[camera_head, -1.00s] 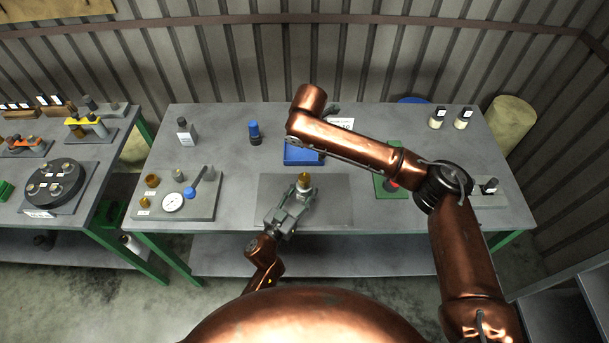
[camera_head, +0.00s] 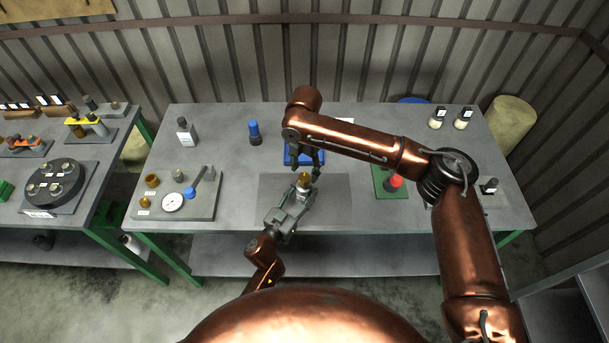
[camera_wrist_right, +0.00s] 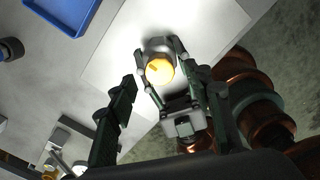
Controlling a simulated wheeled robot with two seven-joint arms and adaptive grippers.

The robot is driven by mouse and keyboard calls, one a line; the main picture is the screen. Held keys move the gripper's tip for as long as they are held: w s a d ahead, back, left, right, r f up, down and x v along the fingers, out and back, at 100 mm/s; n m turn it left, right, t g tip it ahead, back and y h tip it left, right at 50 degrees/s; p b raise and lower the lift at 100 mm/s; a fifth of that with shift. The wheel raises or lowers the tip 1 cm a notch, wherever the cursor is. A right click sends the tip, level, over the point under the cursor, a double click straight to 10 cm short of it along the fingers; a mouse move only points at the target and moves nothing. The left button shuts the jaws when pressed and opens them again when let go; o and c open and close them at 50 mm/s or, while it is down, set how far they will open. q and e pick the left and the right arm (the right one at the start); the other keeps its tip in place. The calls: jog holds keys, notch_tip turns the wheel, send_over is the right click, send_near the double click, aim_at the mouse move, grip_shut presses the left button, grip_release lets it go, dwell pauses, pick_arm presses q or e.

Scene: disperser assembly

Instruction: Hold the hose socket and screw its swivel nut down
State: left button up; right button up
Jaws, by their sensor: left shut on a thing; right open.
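The hose socket (camera_head: 303,187) stands upright over the grey mat, a grey body with the brass swivel nut (camera_head: 304,177) on top. My left gripper (camera_head: 303,189) comes from the front and is shut around the socket's body. In the right wrist view the nut (camera_wrist_right: 160,70) shows from above as a round brass cap between the left gripper's fingers. My right gripper (camera_head: 304,167) points down just behind and above the nut. It is open and empty, and its fingers are apart from the nut. In the right wrist view the nut lies beyond its fingertips (camera_wrist_right: 174,86).
The blue tray (camera_head: 290,159) lies right behind the mat (camera_head: 335,190). A board with a dial gauge (camera_head: 172,202) and small parts is at left. A green plate with a red part (camera_head: 394,182) is at right.

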aim_at(304, 177)
jog(key=shift+f, duration=1.7)
jog(key=shift+c, duration=0.5)
jog(key=c, duration=1)
jog(key=shift+c, duration=0.2)
jog(key=shift+m, duration=0.3)
jog(key=m, duration=0.4)
jog(key=shift+m, duration=0.3)
jog(key=m, duration=0.4)
jog(key=shift+m, duration=0.7)
